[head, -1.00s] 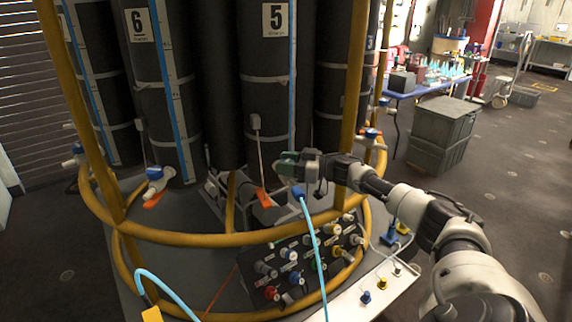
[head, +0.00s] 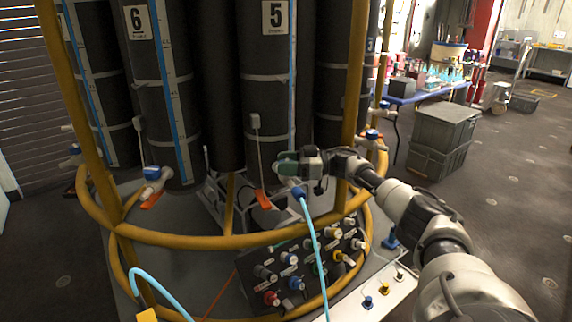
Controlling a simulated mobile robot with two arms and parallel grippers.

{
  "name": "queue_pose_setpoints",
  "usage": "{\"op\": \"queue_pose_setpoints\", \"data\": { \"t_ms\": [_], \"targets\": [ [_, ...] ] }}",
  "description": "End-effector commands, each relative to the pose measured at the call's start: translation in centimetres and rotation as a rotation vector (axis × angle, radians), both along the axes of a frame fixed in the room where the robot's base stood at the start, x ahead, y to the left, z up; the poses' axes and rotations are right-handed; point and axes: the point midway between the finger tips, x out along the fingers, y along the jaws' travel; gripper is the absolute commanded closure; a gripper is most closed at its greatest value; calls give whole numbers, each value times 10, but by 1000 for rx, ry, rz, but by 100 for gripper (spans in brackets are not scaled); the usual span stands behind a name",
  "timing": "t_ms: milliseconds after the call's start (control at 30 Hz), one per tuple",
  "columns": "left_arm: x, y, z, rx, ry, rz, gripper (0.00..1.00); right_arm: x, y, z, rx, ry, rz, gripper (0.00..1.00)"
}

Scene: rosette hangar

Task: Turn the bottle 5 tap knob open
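Bottle 5 (head: 267,98) is the dark cylinder with the white number 5 label, standing in the middle of the rosette. The bottle 5 tap is low at its base, mostly hidden behind my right gripper; an orange tag (head: 263,199) shows beside it. My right gripper (head: 284,164) reaches in from the right over the yellow rail, with its fingers pointing left in front of the base of bottle 5. I cannot tell whether its fingers touch the tap knob or how far apart they are. My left gripper is not in view.
Yellow rails (head: 225,239) ring the bottles. A panel of coloured connectors (head: 300,270) and light blue hoses (head: 314,245) lie in front. Bottle 6 (head: 160,95) has its own blue-knobbed tap (head: 152,173). Grey crates (head: 441,137) stand at right beside open floor.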

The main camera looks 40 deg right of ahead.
Motion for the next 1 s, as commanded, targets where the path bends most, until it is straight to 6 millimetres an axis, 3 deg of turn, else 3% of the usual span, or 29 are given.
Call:
{"op": "queue_pose_setpoints", "data": {
  "t_ms": [33, 167, 467, 567, 733, 1000],
  "targets": [
    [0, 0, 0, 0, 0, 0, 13, 0, 0, 0, 1, -1, -1, 46],
    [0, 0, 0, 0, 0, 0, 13, 0, 0, 0, 1, -1, 0, 29],
    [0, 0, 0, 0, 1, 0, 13, 0, 0, 2, 0, -1, 0, 29],
    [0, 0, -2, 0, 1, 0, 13, 0, 0, 11, -2, -4, 1, 29],
    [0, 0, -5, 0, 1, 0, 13, 0, 0, 44, -2, -7, 0, 29],
    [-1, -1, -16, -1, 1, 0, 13, -57, -21, 73, -6, 2, -2, 29]
  ]
}}
